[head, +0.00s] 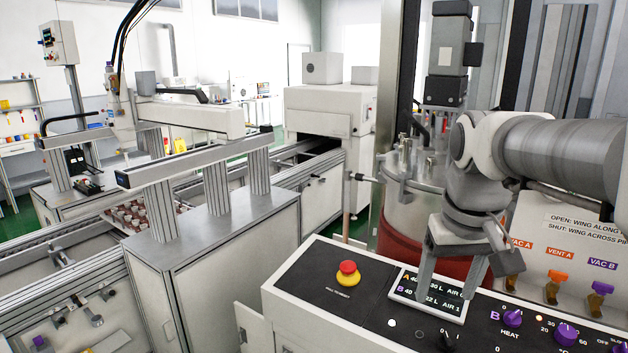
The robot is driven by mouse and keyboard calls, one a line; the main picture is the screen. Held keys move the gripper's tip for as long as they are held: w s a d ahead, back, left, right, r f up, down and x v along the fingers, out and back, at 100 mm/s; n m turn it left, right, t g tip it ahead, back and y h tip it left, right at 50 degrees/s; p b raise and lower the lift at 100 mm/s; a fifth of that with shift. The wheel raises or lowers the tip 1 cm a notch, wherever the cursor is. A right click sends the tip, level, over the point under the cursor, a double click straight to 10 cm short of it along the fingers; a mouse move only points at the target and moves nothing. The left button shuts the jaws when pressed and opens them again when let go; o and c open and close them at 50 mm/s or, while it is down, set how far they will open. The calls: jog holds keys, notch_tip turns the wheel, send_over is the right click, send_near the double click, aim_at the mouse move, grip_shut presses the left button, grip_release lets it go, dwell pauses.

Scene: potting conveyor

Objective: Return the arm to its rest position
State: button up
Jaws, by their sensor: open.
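My gripper (446,292) hangs pointing down at the right of the head view, in front of the control panel's display (428,296). Its two fingers stand apart with nothing seen between them. The arm comes in from the right edge. The fingertips overlap the display in this view; I cannot tell whether they touch the panel.
The black control panel (312,277) carries a red emergency button (347,273) and purple knobs (513,317). Orange and purple valve handles (557,278) stand at right. A metal tank (412,220) is behind the gripper. A conveyor line (215,178) with a gantry runs at left.

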jog(key=s+a+f+t, duration=0.1)
jog(key=s+a+f, duration=0.1)
jog(key=s, duration=0.3)
jog(key=s+a+f+t, duration=0.2)
jog(key=s+a+f, duration=0.1)
jog(key=s, duration=0.2)
jog(key=shift+s+a+y, duration=0.2)
jog(key=shift+s+y, duration=0.1)
jog(key=shift+s, duration=0.1)
